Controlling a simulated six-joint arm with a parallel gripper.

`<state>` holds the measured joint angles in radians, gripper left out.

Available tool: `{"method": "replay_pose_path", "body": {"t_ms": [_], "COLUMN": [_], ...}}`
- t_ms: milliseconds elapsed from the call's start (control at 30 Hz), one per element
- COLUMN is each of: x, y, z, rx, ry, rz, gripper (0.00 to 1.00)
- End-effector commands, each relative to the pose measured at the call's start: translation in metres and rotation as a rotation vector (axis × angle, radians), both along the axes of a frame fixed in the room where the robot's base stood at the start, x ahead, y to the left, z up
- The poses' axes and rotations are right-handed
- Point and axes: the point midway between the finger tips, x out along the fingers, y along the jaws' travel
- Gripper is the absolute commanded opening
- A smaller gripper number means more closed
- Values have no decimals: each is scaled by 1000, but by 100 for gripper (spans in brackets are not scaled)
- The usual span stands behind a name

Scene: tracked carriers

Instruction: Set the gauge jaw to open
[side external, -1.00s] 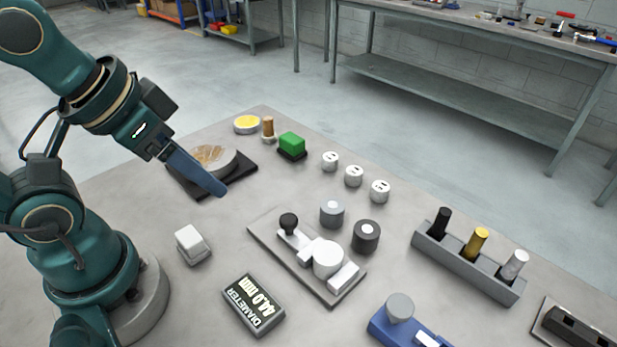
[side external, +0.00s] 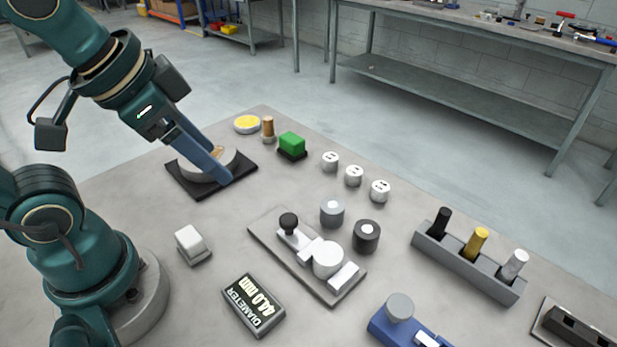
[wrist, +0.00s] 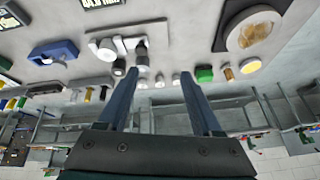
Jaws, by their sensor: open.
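The gauge (side external: 269,232) is a flat grey plate on the table, with a black knob (side external: 288,221) at its far left end. A white round part (side external: 327,259) sits between its white jaw blocks (side external: 343,276). The gauge also shows in the wrist view (wrist: 155,38), near the top. A dark display (side external: 254,304) beside it reads "DIAMETER 44.0 mm". My gripper (side external: 222,180) is open and empty, with its blue fingers in front of the round disc on the black pad, well left of the gauge. The wrist view shows the two fingers apart (wrist: 160,78).
A rack (side external: 460,262) holds black, yellow and silver pins. A blue fixture (side external: 392,325), a white block (side external: 192,246), a green block (side external: 291,142) and several white dials (side external: 353,176) stand around. The black pad (side external: 188,187) lies under my fingers.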

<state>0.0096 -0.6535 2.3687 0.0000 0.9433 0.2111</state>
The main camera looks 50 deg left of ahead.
Motion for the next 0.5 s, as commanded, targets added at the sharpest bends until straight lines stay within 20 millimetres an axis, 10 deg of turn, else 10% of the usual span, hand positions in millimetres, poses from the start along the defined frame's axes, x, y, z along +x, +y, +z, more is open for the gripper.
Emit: {"method": "replay_pose_path", "body": {"t_ms": [500], "x": [79], "y": [-31], "z": [-34], "rx": [141], "ry": [309], "rz": [-472], "gripper": [66]}}
